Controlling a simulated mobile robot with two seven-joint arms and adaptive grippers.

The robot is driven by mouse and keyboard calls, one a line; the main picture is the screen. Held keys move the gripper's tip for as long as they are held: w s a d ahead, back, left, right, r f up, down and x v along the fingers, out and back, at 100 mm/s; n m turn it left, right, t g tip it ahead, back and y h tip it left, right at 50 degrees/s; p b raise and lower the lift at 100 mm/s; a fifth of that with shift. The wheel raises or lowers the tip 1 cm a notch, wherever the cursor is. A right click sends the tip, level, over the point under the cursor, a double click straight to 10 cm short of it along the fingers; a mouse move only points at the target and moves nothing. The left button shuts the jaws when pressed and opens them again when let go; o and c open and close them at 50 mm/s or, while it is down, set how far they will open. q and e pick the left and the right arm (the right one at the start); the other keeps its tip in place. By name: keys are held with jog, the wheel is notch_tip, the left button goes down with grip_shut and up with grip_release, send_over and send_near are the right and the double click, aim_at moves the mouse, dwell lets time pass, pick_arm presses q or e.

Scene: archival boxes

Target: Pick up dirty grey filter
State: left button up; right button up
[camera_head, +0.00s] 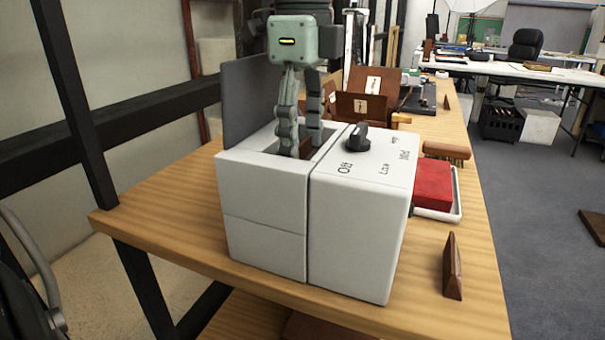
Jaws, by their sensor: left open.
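A white box-shaped machine (262,205) stands on the wooden table, with an open compartment at its top left. A dark grey panel (248,100) stands upright at the compartment's back left side, like a raised lid. My left gripper (300,147) points down into the compartment, with its fingers apart and the tips below the rim. Something dark brown shows between and beside the fingertips, too little of it to identify. I cannot make out a grey filter; the inside is mostly hidden by the fingers and the front wall. My right gripper is not in view.
A dark knob (357,137) sits on the machine's right top, beside printed labels. A red block (433,184) in a white tray and a small brown wedge (452,266) are to the right. Brown boxes (362,106) stand behind. The table's front left corner is clear.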

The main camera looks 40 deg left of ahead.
pick_arm(q)
jog(key=c, duration=1)
jog(key=shift+c, duration=0.2)
